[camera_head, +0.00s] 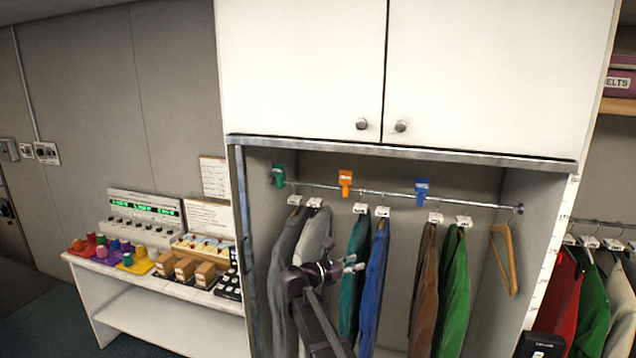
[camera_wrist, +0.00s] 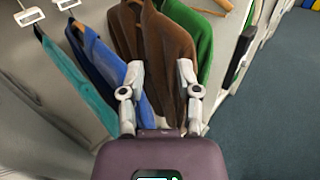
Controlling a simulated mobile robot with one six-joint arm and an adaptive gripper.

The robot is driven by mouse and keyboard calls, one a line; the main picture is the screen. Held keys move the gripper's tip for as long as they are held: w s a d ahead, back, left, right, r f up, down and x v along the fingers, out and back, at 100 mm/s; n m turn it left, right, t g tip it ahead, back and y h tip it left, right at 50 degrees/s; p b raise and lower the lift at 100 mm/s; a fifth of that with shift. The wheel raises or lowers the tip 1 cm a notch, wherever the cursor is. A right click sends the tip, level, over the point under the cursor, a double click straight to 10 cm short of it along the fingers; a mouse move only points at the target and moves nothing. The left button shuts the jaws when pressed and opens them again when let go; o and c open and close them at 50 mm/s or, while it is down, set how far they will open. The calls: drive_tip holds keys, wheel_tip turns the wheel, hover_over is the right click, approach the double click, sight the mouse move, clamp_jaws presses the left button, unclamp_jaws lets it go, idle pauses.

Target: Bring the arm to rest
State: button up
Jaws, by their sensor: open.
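My gripper (camera_head: 352,264) is in front of the hanging garments in the head view, near the teal jacket (camera_head: 354,275) and the blue jacket (camera_head: 374,280). In the wrist view my gripper (camera_wrist: 160,80) has its two fingers spread, with nothing held between them. The brown jacket (camera_wrist: 168,45) shows beyond and between the fingers. The blue jacket (camera_wrist: 100,65) and teal jacket (camera_wrist: 75,85) are to the left of them, and the green jacket (camera_wrist: 204,25) is to the right. Whether a finger touches cloth I cannot tell.
A metal rail (camera_head: 390,193) carries the garments, an empty wooden hanger (camera_head: 503,258) and coloured clips, under a white cabinet (camera_head: 300,65). A side table (camera_head: 170,325) with spools and boxes stands left. Another clothes rail (camera_head: 600,223) is at right. Blue floor (camera_wrist: 270,110) is clear.

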drive_tip(key=s+d+f+m+g+y+b, duration=0.3)
drive_tip(key=s+d+f+m, duration=0.25)
drive_tip(key=f, duration=0.35)
drive_tip(key=s+d+f+m+g+y+b, duration=0.2)
drive_tip(key=s+d+f+m+y+b, duration=0.25)
drive_tip(key=f, duration=0.45)
drive_tip(key=s+a+f+m+g+y+b, duration=0.3)
drive_tip(key=s+f+m+y, duration=0.5)
drive_tip(key=s+f+m, duration=0.3)
drive_tip(key=s+m, duration=0.2)
drive_tip(key=s, duration=0.2)
drive_tip(key=shift+s+a+f+b, duration=0.15)
drive_tip(key=shift+s+f+b, duration=0.1)
drive_tip(key=shift+f+b, duration=0.1)
drive_tip(key=shift+o, duration=1)
drive_tip(key=shift+a, duration=0.2)
